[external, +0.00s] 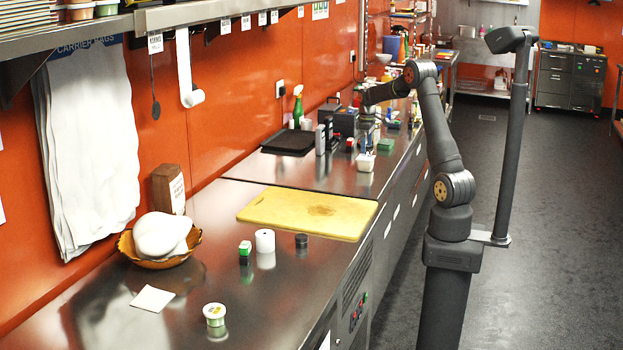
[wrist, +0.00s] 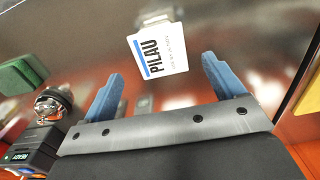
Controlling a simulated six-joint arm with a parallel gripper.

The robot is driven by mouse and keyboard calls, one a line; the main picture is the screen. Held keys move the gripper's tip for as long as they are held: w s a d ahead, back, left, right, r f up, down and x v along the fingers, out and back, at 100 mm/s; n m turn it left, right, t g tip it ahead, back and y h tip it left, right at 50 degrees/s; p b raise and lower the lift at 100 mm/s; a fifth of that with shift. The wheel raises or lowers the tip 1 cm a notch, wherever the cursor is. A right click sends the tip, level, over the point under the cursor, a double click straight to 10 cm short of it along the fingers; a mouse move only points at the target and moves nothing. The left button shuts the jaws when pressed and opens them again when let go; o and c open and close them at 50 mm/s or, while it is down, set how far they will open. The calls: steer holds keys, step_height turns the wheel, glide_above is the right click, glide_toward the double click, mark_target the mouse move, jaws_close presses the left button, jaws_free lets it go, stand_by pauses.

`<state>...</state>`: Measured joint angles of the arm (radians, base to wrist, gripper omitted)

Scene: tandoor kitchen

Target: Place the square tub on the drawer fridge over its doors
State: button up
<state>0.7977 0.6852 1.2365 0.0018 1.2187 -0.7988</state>
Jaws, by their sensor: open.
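The square tub is a small white tub (external: 365,163) on the far stretch of the steel counter, close to its front edge. In the wrist view the white tub (wrist: 158,52) carries a "PILAU" label with a blue stripe. My gripper (external: 368,142) is above and just behind the tub in the external view. In the wrist view my gripper (wrist: 163,70) has its blue fingers wide apart, and the tub shows between and beyond their tips, not held. The steel worktop (external: 215,215) has fronts with pale handles below it; I cannot tell exactly which part is the drawer fridge.
A yellow board (external: 290,212) lies on the nearer worktop. A green block (external: 385,145), a black tray (external: 289,142) and dark boxes (external: 345,122) are near the tub. A bowl (external: 190,244), a white roll (external: 265,240) and small pots stand nearer. Bare steel lies between board and tub.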

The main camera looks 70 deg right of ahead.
mark_target(366, 157)
steer(key=shift+r, duration=1.7)
step_height(366, 157, down, 13)
steer(key=shift+r, duration=2.4)
